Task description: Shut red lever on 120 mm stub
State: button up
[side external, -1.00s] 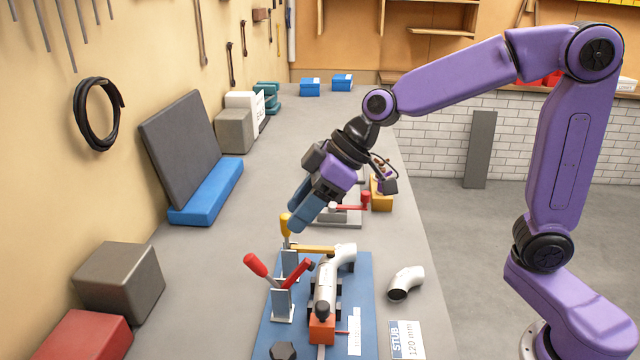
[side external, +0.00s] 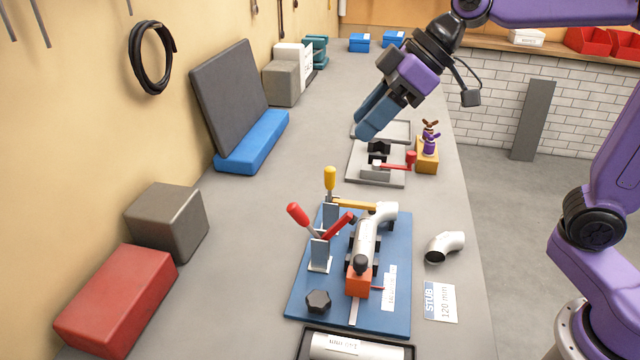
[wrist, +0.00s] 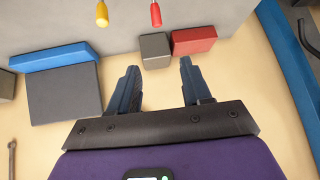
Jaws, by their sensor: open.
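The red lever (side external: 298,214) is a toggle clamp on the blue fixture plate (side external: 390,318). Its handle leans up to the left and its red arm (side external: 338,225) slants up to the right, clear of the pipe. The white pipe stub (side external: 366,240) lies in the fixture, with a curved far end. Beside it, the yellow lever (side external: 330,180) has its handle upright and its arm level across the pipe. My gripper (side external: 368,128) is open and empty, above and beyond both levers. In the wrist view my gripper (wrist: 159,66) shows both handle tips past its fingers: yellow (wrist: 101,14) and red (wrist: 155,14).
A "STUB 120 mm" card (side external: 440,302) and a loose elbow (side external: 445,246) lie right of the plate. A second fixture with a red handle (side external: 411,160) stands behind. Grey (side external: 168,222) and red (side external: 116,300) blocks sit at left by the wall.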

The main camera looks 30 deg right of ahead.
jog(key=s+a+f+n+h, duration=0.3)
jog(key=a+f+n+h, duration=0.35)
jog(key=n+h, duration=0.65)
jog(key=s+a+r+n+t+h, duration=0.2)
jog(key=s+a+r+n+t, duration=0.15)
jog(key=a+n+t, duration=0.3)
jog(key=s+a+r+n+t+h, duration=0.2)
jog(key=a+r+n+t, duration=0.25)
jog(key=a+n, duration=0.2)
send_near(296, 216)
jog(key=shift+m+y, duration=0.3)
jog(key=x, duration=1.1)
jog(key=shift+d+r, duration=0.1)
grip_shut()
